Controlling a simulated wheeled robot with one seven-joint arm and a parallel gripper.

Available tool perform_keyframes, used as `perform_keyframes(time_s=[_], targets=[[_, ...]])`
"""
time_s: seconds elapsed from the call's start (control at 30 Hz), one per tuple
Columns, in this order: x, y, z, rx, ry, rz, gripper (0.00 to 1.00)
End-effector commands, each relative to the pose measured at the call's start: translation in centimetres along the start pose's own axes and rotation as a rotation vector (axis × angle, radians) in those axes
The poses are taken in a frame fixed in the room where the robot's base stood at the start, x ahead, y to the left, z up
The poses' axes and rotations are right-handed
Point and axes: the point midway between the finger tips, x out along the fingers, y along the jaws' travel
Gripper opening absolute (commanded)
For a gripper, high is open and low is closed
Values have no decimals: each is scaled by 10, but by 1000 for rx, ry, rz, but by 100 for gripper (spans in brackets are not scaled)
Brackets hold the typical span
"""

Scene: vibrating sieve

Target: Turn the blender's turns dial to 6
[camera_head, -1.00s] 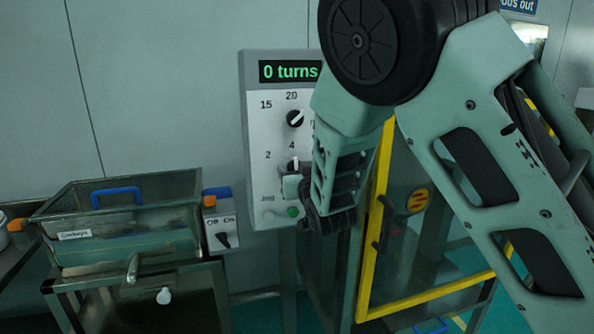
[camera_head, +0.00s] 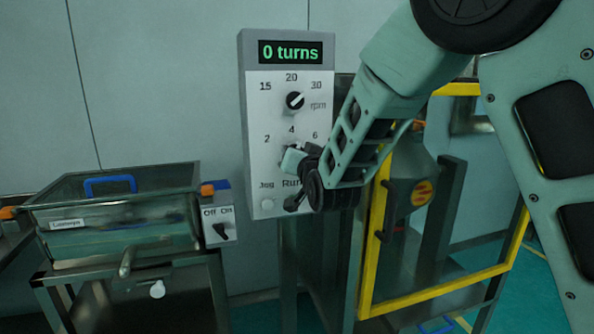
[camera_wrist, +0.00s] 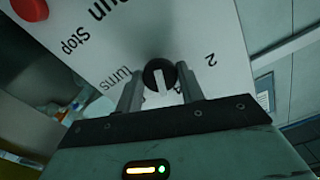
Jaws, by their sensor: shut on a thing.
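The blender's control panel (camera_head: 257,150) is white in a grey frame, and its display (camera_head: 290,52) reads "0 turns". The turns dial (camera_wrist: 158,72) is a round dark knob with a white pointer line. In the wrist view its pointer faces down toward my gripper body, and the "2" mark is to its right. My gripper (camera_wrist: 160,88) is shut on the dial, one finger on each side. In the head view my gripper (camera_head: 297,160) covers most of the dial, while the 2, 4 and 6 marks show around it.
The rpm dial (camera_head: 295,101) is just above. The Jog button (camera_head: 267,205) is below left, and a red button (camera_wrist: 30,8) shows near "Stop". A sieve box (camera_head: 120,225) and an Off/On switch (camera_head: 221,229) stand left. A yellow-framed guard (camera_head: 372,250) is close on the right.

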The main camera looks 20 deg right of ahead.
Motion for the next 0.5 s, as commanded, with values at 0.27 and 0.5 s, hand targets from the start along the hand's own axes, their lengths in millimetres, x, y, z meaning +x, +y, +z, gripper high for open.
perform_keyframes(time_s=[0.27,0.5], targets=[[0,4,5,244,6,0,15],[0,2,3,398,3,0,15]])
